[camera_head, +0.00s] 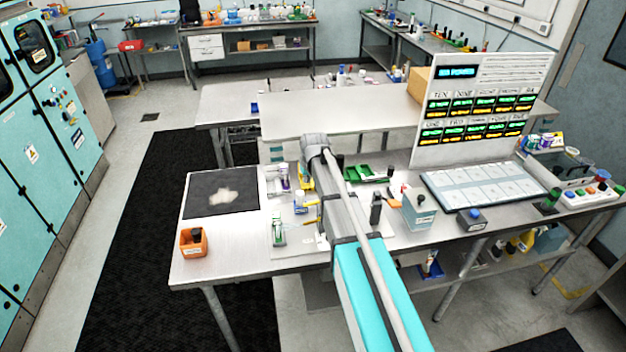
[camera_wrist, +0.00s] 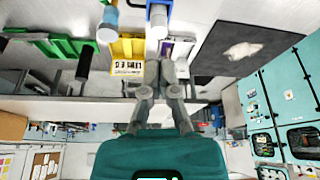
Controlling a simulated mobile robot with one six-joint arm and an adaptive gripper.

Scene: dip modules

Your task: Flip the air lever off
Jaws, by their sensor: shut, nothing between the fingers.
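My gripper (camera_wrist: 160,68) is shut and empty in the wrist view, its tips close together above the bench. Beside the tips is a yellow block (camera_wrist: 127,47) with a white label. A blue and white upright part (camera_wrist: 158,18) stands just past the tips, and a purple and white item (camera_wrist: 177,47) is on their other side. I cannot tell for sure which of these is the air lever, or its position. In the head view, the yellow block (camera_head: 306,180) shows beside my arm, which hides my fingertips there.
A dark mat (camera_head: 205,207) and an orange bin (camera_head: 193,243) are on the bench's left. A green tray (camera_head: 365,174), a black cylinder (camera_head: 376,208) and a white-blue box (camera_head: 419,210) stand right of my arm. A display panel (camera_head: 475,132) rises at the back right.

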